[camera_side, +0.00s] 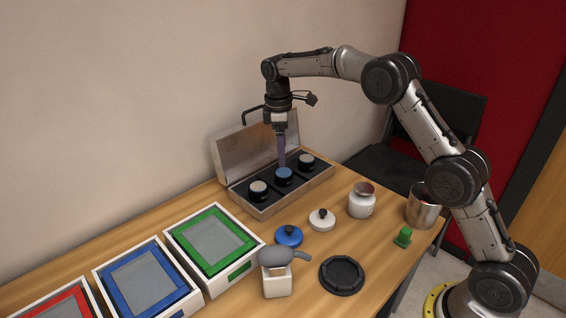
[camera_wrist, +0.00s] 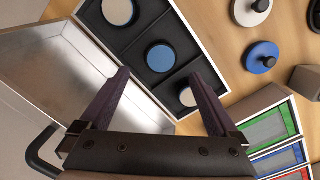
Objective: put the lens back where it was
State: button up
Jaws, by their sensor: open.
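An open case (camera_side: 294,192) holds three round lenses in its dark compartments. The middle lens has a blue top (camera_side: 284,174) and sits in the middle compartment; it also shows in the wrist view (camera_wrist: 160,57). The two outer lenses (camera_side: 258,188) (camera_side: 306,160) have pale tops and sit on either side. My gripper (camera_side: 281,164) is open, pointing down at the middle compartment. In the wrist view its spread fingers (camera_wrist: 160,72) lie to either side of the blue-topped lens. I cannot tell how far above it the tips are.
The case's raised lid (camera_side: 232,152) stands behind. Green, blue and red framed trays (camera_side: 215,240) lie at left. In front are blue and white knobbed lids (camera_side: 289,238) (camera_side: 322,221), a grey-handled tool (camera_side: 278,283), a black disc (camera_side: 342,275), a jar (camera_side: 362,204) and a metal cup (camera_side: 421,212).

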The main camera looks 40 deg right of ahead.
jog(key=shift+a+r, duration=0.2)
jog(key=shift+r, duration=2.4)
jog(key=s+a+r+m+t, duration=0.1)
jog(key=s+r+m+t, duration=0.1)
jog(key=s+r, duration=0.6)
jog(key=s+a+r+m+t, duration=0.1)
jog(key=s+a+r+m, duration=0.2)
jog(key=s, duration=1)
jog(key=s+f+m+t, duration=0.1)
jog(key=s+f+m, duration=0.1)
jog(key=s, duration=0.7)
jog(key=s+f+m+t, duration=0.1)
jog(key=s+f, duration=0.3)
jog(key=s, duration=0.5)
jog(key=shift+s+f+m+t+y, duration=0.3)
jog(key=shift+s+f+m+y, duration=0.1)
jog(key=shift+m, duration=0.1)
jog(key=shift+r, duration=0.1)
